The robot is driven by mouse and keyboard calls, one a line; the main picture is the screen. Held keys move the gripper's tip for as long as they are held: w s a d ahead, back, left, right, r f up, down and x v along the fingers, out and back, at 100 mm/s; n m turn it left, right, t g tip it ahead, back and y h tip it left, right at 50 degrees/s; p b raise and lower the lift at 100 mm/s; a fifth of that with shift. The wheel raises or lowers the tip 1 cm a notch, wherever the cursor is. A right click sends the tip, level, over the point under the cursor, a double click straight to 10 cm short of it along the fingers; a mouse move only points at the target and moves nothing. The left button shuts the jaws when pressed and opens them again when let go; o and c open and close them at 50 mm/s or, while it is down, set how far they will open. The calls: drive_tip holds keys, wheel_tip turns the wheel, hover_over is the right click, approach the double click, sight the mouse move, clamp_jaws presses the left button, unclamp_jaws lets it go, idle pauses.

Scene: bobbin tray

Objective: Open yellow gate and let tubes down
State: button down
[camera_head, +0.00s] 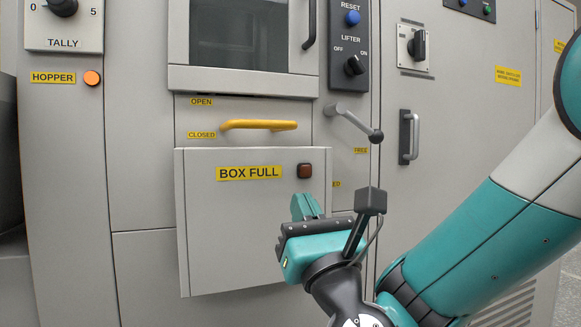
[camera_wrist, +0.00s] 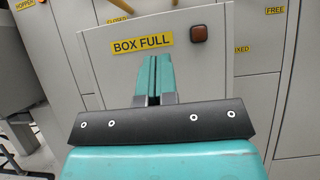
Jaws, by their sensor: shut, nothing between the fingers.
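The yellow gate handle (camera_head: 259,125) is a horizontal bar on a grey panel, between the OPEN label (camera_head: 202,102) above and the CLOSED label (camera_head: 201,135) at its lower left. In the wrist view, part of the yellow handle (camera_wrist: 122,6) shows at the top edge. My gripper (camera_head: 305,204) is shut and empty, below and to the right of the handle, in front of the BOX FULL panel (camera_head: 235,240). In the wrist view its teal fingers (camera_wrist: 154,75) are together, pointing toward that panel. No tubes are visible.
A grey lever (camera_head: 352,120) with a dark knob juts out right of the yellow handle. The BOX FULL panel stands proud of the cabinet below the handle. A dark window (camera_head: 240,35) is above. A door handle (camera_head: 408,137) is farther right.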

drive_tip(key=p+x, duration=0.3)
drive_tip(key=p, duration=0.1)
drive_tip(key=p+x, duration=0.4)
drive_tip(key=r+p+x, duration=0.1)
drive_tip(key=p+x, duration=0.3)
drive_tip(key=shift+s+d+r, duration=0.1)
drive_tip(key=shift+s, duration=0.35)
drive_tip(key=r+p, duration=0.2)
drive_tip(key=shift+w+p, duration=0.2)
drive_tip(key=shift+p, duration=0.15)
